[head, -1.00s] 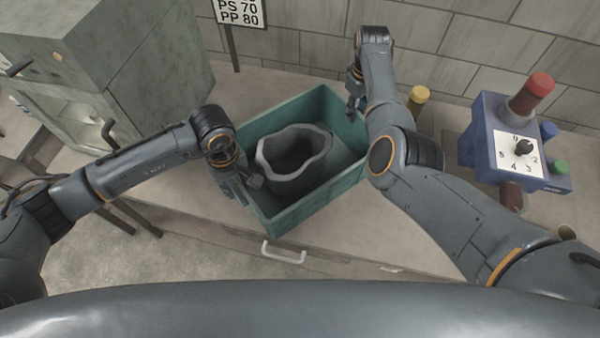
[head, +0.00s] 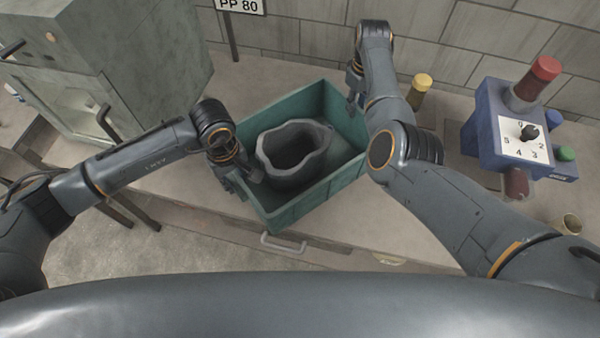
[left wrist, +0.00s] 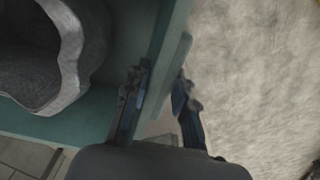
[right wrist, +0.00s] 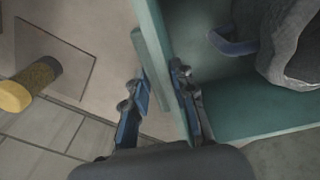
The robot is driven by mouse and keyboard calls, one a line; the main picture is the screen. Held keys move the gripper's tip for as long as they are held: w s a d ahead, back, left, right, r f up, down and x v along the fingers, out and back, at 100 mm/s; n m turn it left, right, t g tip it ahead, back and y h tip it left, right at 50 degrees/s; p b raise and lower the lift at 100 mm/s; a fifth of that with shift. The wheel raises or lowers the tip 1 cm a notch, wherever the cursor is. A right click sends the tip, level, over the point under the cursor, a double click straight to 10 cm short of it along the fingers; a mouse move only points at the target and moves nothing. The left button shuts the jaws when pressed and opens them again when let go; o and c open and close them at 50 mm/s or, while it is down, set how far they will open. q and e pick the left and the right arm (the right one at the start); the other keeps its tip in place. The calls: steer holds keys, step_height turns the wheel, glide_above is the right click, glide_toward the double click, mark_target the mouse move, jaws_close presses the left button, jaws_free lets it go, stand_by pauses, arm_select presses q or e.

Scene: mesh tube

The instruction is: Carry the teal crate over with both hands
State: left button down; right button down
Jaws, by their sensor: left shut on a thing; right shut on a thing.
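The teal crate (head: 303,202) is in the middle of the head view, over the counter. A grey, wavy-rimmed, hollow vessel (head: 282,180) stands inside it. My left gripper (head: 243,180) is at the crate's left side; in the left wrist view its fingers (left wrist: 158,95) are shut on the crate wall (left wrist: 165,45), one on each side. My right gripper (head: 353,92) is at the crate's right far side; in the right wrist view its fingers (right wrist: 163,90) are shut on the opposite wall (right wrist: 165,50). Whether the crate touches the counter is hard to tell.
A blue device with a dial (head: 520,138) and coloured knobs stands on the right. A yellow-capped jar (head: 419,90) is behind my right arm. A green-grey cabinet (head: 150,60) stands at the left. A drawer handle (head: 283,244) shows on the counter front (head: 325,245).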

arm_select(q)
steer(key=shift+w+f+b, duration=0.1)
steer(key=shift+f+b, duration=0.35)
steer(key=shift+f, duration=0.2)
arm_select(e)
steer(key=shift+w+f, duration=0.2)
steer(key=shift+f, duration=0.4)
arm_select(q)
steer(key=shift+f+b, duration=0.45)
arm_select(e)
steer(key=shift+s+d+f, duration=0.1)
steer(key=shift+f, duration=0.3)
arm_select(q)
steer(key=c, duration=1.1)
jaws_free()
steer(key=shift+r, duration=0.15)
arm_select(e)
steer(key=c, duration=1.1)
jaws_free()
steer(key=shift+s+r, duration=0.1)
arm_select(q)
step_height(320, 180, up, 12)
steer(key=shift+f, duration=0.25)
steer(key=shift+r, duration=0.2)
arm_select(e)
step_height(320, 180, up, 12)
